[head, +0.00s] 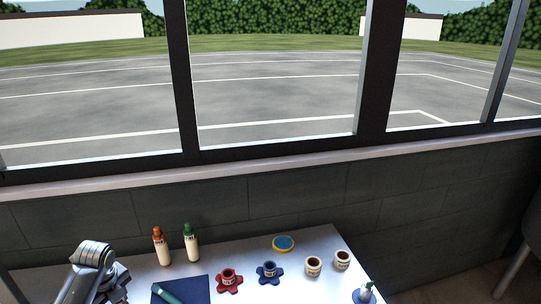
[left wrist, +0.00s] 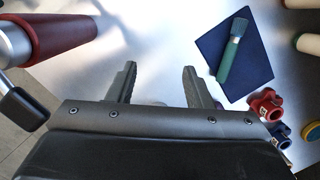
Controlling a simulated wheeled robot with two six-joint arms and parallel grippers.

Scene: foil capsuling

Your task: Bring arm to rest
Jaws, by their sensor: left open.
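My left arm (head: 92,262) comes in at the lower left of the head view, at the left end of the table. In the left wrist view my left gripper (left wrist: 160,68) has its two fingers wide apart. Nothing is between them. The table surface shows beyond the fingertips, with no object touching them. The dark blue mat (left wrist: 212,48) lies to the right of the fingers, with a green-handled brush (left wrist: 231,53) on it. My right gripper is not in view.
The table (head: 225,262) holds an orange-capped bottle (head: 160,246), a green-capped bottle (head: 190,243), a red holder (head: 229,281), a blue holder (head: 268,272), two cream cups (head: 313,267), a round tin (head: 283,243) and a small bottle (head: 366,291). A dark red cylinder (left wrist: 62,38) stands left of the gripper.

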